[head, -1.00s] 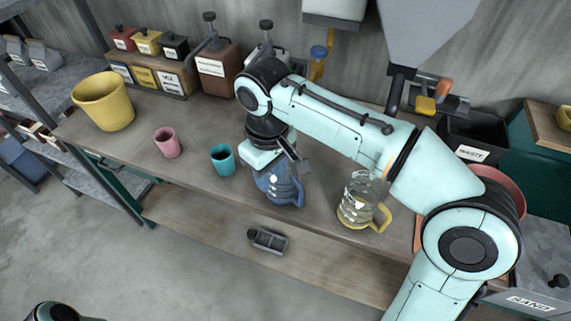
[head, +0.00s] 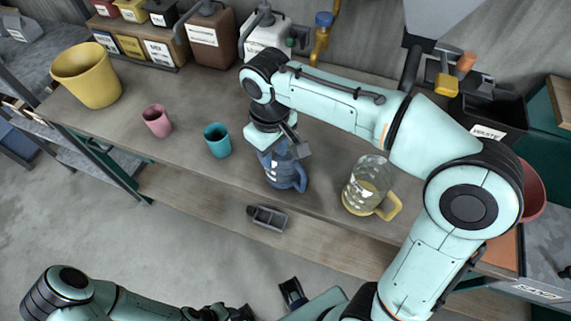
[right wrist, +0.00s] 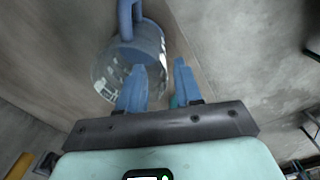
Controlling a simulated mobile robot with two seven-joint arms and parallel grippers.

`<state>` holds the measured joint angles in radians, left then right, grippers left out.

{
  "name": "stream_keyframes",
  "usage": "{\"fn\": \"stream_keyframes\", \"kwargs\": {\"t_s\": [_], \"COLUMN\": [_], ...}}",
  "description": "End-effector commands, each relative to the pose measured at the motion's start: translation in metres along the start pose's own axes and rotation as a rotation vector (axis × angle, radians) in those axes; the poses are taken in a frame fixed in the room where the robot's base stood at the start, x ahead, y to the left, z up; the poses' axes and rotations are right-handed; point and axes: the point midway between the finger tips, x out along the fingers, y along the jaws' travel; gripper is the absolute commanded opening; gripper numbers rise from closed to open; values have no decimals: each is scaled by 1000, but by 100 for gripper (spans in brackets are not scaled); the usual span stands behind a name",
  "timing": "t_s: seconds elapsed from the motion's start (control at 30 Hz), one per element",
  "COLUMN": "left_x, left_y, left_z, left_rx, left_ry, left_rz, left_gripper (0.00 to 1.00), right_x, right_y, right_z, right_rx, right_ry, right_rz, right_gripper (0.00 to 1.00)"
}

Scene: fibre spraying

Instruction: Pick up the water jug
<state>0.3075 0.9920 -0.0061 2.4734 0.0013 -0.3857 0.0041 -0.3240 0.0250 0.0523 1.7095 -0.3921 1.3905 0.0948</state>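A blue translucent jug (head: 284,172) with a blue handle stands on the workbench (head: 330,160) near its front edge. A clear glass jug (head: 366,182) with a yellow handle and base stands to its right. My right gripper (head: 294,148) is at the top of the blue jug and hides part of its rim. In the right wrist view, the two blue fingers of my right gripper (right wrist: 160,68) are apart with nothing visible gripped between them. The blue jug (right wrist: 150,42) shows beyond the left finger. My left arm is low in the head view; its finger state is unclear.
A teal cup (head: 217,141), a pink cup (head: 157,121) and a yellow bucket (head: 88,76) stand to the left. Labelled containers (head: 215,38) line the back. A black waste bin (head: 488,118) is at the right. A small grey holder (head: 267,217) lies below the front edge.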

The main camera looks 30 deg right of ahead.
Motion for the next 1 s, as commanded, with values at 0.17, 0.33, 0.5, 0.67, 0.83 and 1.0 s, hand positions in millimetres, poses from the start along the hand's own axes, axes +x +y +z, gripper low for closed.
{"fn": "stream_keyframes", "kwargs": {"t_s": [0.17,0.33,0.5,0.67,0.83,1.0], "left_x": [6,9,10,10,10,10], "left_y": [-2,-4,-4,-4,-4,-4], "left_z": [1,1,1,1,1,1], "left_rx": [0,-1,-1,-1,-1,-1], "left_ry": [-2,-3,-3,-3,-3,-3], "left_rz": [-1,-1,-1,-1,-1,-1], "left_gripper": [43,43,43,43,43,43], "right_x": [26,47,53,52,52,52], "right_y": [0,0,0,0,0,0], "right_z": [1,0,0,0,0,0], "right_rx": [1,1,1,1,0,0], "right_ry": [-5,-2,0,0,0,1], "right_rz": [0,1,1,0,0,0], "right_gripper": [34,34,34,28,0,0]}}
